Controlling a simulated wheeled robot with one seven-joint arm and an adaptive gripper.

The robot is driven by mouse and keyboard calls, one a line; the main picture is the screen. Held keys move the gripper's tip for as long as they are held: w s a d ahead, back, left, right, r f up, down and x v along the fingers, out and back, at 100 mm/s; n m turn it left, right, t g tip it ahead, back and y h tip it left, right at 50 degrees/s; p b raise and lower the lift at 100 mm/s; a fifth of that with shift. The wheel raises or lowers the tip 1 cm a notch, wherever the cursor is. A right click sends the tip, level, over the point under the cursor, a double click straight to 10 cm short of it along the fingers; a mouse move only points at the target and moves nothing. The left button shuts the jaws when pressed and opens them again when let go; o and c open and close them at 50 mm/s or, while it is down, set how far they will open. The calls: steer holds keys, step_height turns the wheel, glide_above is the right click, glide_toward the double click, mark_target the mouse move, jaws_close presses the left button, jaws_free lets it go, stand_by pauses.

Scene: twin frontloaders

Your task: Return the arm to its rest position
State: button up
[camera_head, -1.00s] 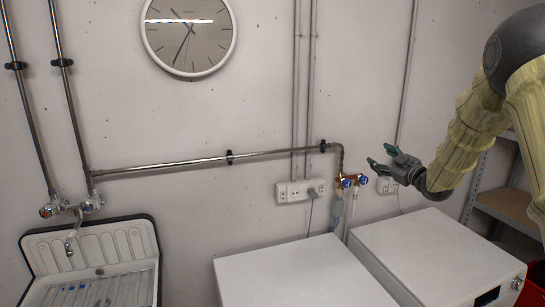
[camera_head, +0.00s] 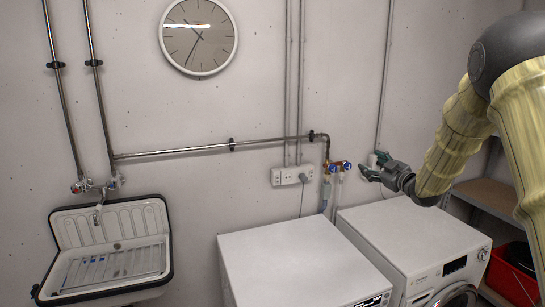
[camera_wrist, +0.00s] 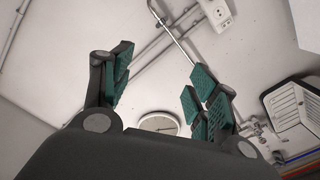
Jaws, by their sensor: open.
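My gripper (camera_head: 372,166) is at the right in the head view, raised above the back of the right washing machine (camera_head: 411,238) and in front of the wall. Its green-padded fingers point left and are apart. In the wrist view my gripper (camera_wrist: 157,92) shows both fingers spread with nothing between them. My arm, in a yellowish sleeve, comes in from the right edge and bends down to the gripper.
A left machine (camera_head: 300,262) stands beside the right one, both tops bare. A sink (camera_head: 108,262) hangs at the left under taps. Pipes, a socket strip (camera_head: 291,176) and a clock (camera_head: 198,37) are on the wall. A shelf (camera_head: 487,197) and red bin (camera_head: 515,270) stand right.

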steer(key=s+a+f+m+g+h+b, duration=0.1)
steer(key=s+a+f+m+g+b, duration=0.2)
steer(key=f, duration=1.2)
steer(key=s+f+m+h+b, duration=0.1)
steer(key=s+f+b, duration=0.25)
steer(key=f, duration=1.25)
steer(key=s+a+f+m+g+h+b, duration=0.1)
steer(key=s+a+f+m+g+b, duration=0.1)
steer(key=s+f, duration=0.85)
steer(key=s+a+f+m+g+h+b, duration=0.1)
steer(key=s+a+f+g+b, duration=0.15)
steer(key=s+f, duration=0.75)
steer(key=s+a+f+m+g+h+b, duration=0.15)
steer(key=s+f+g+b, duration=0.3)
steer(key=s+f, duration=1.15)
steer(key=s+a+f+m+g+b, duration=0.1)
steer(key=s+f, duration=0.3)
steer(key=s, duration=0.7)
steer(key=s+a+f+m+g+b, duration=0.1)
steer(key=s+a+f+g+b, duration=0.1)
steer(key=s, duration=1)
step_height(320, 180, down, 3)
steer(key=shift+f+g+b, duration=0.15)
steer(key=shift+g+b, duration=0.65)
steer(key=shift+b, duration=0.25)
